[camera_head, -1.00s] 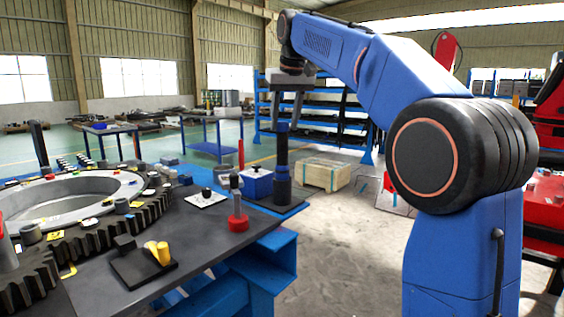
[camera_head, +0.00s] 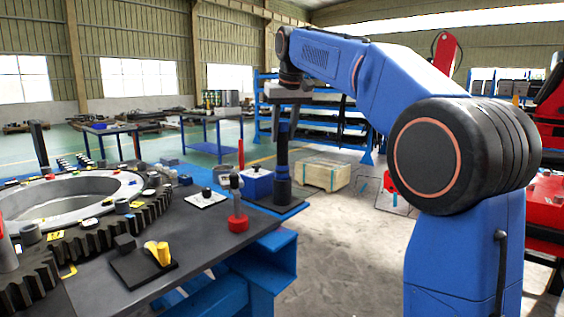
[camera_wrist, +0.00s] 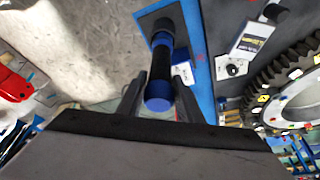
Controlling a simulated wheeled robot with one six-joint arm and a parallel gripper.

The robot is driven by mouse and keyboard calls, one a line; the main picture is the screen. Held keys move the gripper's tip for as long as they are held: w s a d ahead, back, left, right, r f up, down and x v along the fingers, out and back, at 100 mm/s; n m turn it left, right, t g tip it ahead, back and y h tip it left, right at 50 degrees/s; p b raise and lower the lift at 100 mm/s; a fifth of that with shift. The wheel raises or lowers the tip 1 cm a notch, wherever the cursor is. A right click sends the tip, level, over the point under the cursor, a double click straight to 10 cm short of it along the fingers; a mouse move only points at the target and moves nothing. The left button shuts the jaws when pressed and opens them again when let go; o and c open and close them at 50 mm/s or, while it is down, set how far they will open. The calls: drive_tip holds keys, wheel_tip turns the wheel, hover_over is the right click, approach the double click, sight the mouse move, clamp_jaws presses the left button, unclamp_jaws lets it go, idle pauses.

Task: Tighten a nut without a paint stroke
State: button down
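A tall black and blue upright tool (camera_head: 283,165) stands on a dark plate at the table's right corner. In the wrist view the tool (camera_wrist: 160,75) is seen from above, its round blue end close to me. My gripper (camera_wrist: 159,82) is open, one dark finger on each side of the tool, with gaps showing. The large toothed ring (camera_head: 100,222) carries several small nuts and coloured marks; which nut lacks a stroke is too small to tell.
A red-based grey part (camera_head: 238,205), a black block with yellow pieces (camera_head: 142,262), a white plate with a knob (camera_head: 206,198) and a blue box (camera_head: 257,183) share the table. A wooden crate (camera_head: 326,174) stands on the floor beyond.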

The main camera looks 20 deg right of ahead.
drive_tip(key=shift+r, duration=5.7)
drive_tip(key=shift+s, duration=0.1)
